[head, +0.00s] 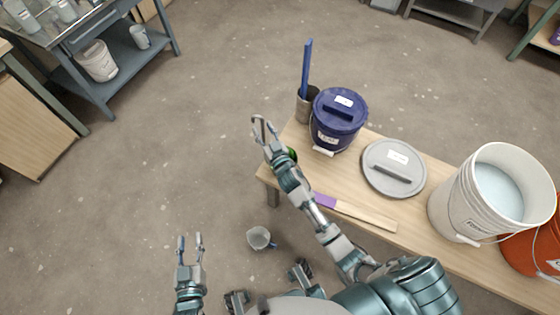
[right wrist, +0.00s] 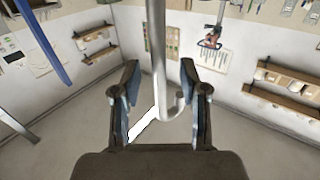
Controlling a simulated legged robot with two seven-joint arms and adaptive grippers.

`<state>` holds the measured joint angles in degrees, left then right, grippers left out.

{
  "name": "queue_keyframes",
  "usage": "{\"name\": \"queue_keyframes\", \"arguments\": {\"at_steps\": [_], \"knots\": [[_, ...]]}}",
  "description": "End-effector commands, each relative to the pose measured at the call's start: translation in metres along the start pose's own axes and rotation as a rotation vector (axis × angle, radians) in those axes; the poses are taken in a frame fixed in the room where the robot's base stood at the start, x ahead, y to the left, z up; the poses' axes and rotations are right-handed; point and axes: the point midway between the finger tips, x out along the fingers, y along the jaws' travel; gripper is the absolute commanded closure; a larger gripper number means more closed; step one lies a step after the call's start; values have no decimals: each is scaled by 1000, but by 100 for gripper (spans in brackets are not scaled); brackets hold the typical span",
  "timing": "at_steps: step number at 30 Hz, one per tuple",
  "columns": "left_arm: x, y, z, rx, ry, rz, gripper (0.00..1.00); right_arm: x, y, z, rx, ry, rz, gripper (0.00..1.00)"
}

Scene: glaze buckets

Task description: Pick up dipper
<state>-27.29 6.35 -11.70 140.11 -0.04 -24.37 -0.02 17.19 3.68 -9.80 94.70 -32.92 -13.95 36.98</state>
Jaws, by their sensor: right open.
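A grey metal rod with a hooked end, which looks like the dipper's handle (right wrist: 157,50), runs between the fingers of my right gripper (right wrist: 160,95) in the right wrist view. The fingers stand apart on either side of it. The dipper's bowl cannot be made out. My left gripper (head: 191,246) is open and empty above the floor, away from the bench.
The wooden bench (head: 350,222) bears a lidded blue bucket (head: 334,130), a grey lid (head: 380,160), a purple-marked wooden stick (head: 368,216) and a white bucket (head: 455,200). A blue stick (head: 307,70) stands in the cup. A small pail (head: 259,237) is below.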

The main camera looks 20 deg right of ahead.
Motion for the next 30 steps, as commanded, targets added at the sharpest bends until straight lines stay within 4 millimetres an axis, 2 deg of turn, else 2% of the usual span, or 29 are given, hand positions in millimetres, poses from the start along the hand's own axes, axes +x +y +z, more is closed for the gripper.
{"name": "queue_keyframes", "arguments": {"at_steps": [3,9,10,12,15,30], "knots": [[1,1,-5,-1,38,2,60,8,0,0,0,0,0,56],[0,1,-7,-1,42,2,60,8,0,-1,1,1,0,56],[0,1,-7,-1,42,2,60,8,0,-1,0,1,0,61],[1,1,-7,-1,41,2,60,8,0,-1,0,0,0,79],[2,1,-6,-2,40,2,60,8,0,-1,0,0,0,100],[2,1,-7,-2,39,2,60,8,0,-3,0,2,0,100]]}}
